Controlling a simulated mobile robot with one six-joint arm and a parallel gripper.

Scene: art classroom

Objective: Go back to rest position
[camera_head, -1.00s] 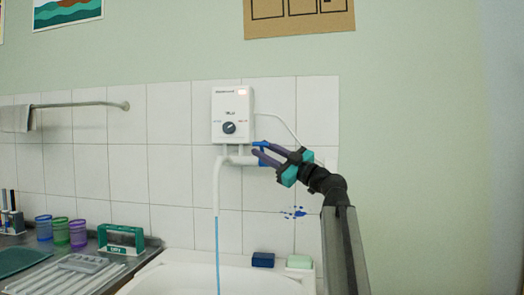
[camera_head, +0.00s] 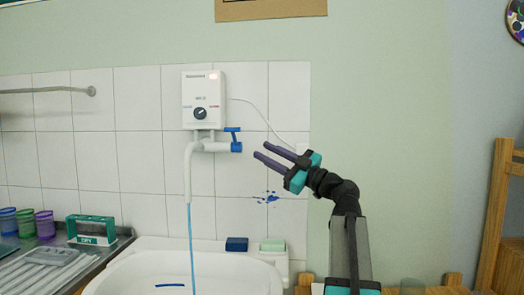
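My gripper (camera_head: 262,149) is in front of the tiled wall, to the right of the water heater (camera_head: 204,99). Its two purple fingers are apart, with nothing between them. The blue tap handle (camera_head: 235,139) on the white pipe below the heater is to the left of the fingertips, with a visible gap. A blue stream of water (camera_head: 191,240) runs from the spout down into the white sink (camera_head: 215,278). My arm rises from the lower right, bent at the wrist.
A dark blue block (camera_head: 237,244) and a pale green block (camera_head: 272,245) sit on the sink's back edge. Coloured cups (camera_head: 45,224) and a green box (camera_head: 94,230) stand on the counter at left. A wooden frame (camera_head: 497,215) stands at right.

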